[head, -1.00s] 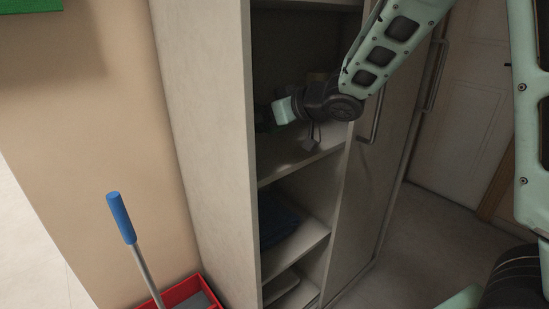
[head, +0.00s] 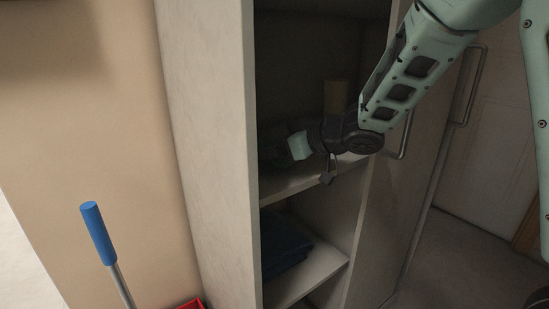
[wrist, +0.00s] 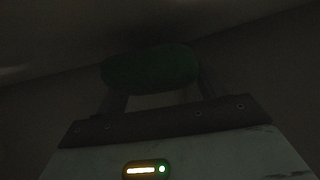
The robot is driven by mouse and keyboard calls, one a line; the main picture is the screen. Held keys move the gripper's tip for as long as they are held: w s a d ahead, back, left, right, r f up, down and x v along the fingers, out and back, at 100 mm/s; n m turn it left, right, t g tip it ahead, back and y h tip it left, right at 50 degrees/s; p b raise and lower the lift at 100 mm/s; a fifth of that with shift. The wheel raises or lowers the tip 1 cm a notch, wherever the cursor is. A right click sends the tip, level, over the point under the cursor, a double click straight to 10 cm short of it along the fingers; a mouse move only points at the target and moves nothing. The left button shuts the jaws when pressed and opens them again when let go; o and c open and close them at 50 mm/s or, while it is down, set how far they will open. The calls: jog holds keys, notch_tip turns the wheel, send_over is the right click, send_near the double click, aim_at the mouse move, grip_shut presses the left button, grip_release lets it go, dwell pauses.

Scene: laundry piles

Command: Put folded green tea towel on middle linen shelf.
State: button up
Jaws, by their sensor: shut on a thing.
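The folded green tea towel (wrist: 150,68) is between the fingers of my gripper (wrist: 157,90) in the dark wrist view. My gripper is shut on it. In the head view my gripper (head: 300,145) reaches inside the open cabinet, just above a pale shelf board (head: 295,183). Only a dark, dim patch of the towel shows there, left of the gripper, partly behind the cabinet's side wall. I cannot tell whether the towel touches the board.
Dark blue folded cloth (head: 284,245) lies on the shelf below. The cabinet's side wall (head: 208,130) is close on the left. A blue-handled mop (head: 97,232) stands in front.

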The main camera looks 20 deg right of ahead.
jog(key=shift+f, duration=0.75)
jog(key=o, duration=1)
jog(key=shift+c, duration=0.2)
jog(key=shift+r, duration=0.1)
jog(key=p+v, duration=0.2)
jog(key=v, duration=1)
